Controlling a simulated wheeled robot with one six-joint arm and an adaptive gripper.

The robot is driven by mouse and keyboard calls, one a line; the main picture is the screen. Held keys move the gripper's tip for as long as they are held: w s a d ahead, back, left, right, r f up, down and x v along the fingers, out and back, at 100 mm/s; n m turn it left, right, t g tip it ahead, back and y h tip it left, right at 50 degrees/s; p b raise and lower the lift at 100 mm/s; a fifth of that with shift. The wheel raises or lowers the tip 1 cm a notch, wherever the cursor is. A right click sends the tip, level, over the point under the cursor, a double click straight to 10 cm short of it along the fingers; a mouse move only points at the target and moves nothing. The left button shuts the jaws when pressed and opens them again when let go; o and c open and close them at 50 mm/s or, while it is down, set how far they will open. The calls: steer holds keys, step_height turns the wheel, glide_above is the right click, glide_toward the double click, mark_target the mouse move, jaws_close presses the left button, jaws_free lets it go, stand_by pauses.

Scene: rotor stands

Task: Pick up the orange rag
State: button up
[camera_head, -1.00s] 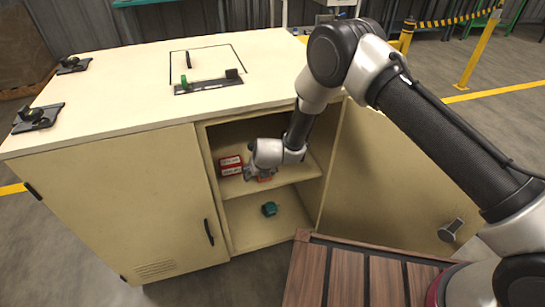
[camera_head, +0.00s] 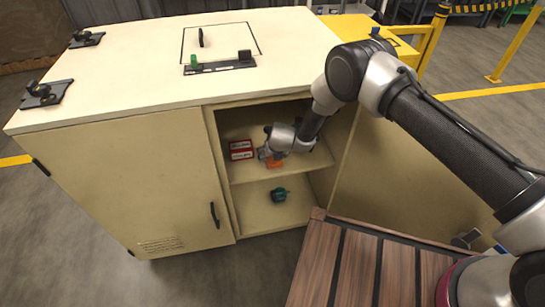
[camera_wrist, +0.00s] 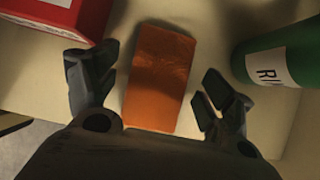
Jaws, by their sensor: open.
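The orange rag (camera_wrist: 160,78) lies flat on the cabinet's upper shelf as a folded rectangle. In the head view the orange rag (camera_head: 276,161) shows just below my gripper, partly hidden by it. My gripper (camera_head: 265,154) reaches into the open right side of the cabinet. In the wrist view my gripper (camera_wrist: 150,92) is open and empty, with one finger on each side of the rag. A gap shows between the rag and each finger. I cannot tell how high the fingertips are above the shelf.
Red and white boxes (camera_head: 241,149) stand left of the rag on the upper shelf (camera_wrist: 275,112). A green bottle-like item (camera_wrist: 275,58) with a white label is close on the right. A green object (camera_head: 279,195) sits on the lower shelf. The open door (camera_head: 385,185) is at right.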

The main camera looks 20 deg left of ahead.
steer(key=shift+f, duration=0.25)
stand_by(0.4)
steer(key=c, duration=1.1)
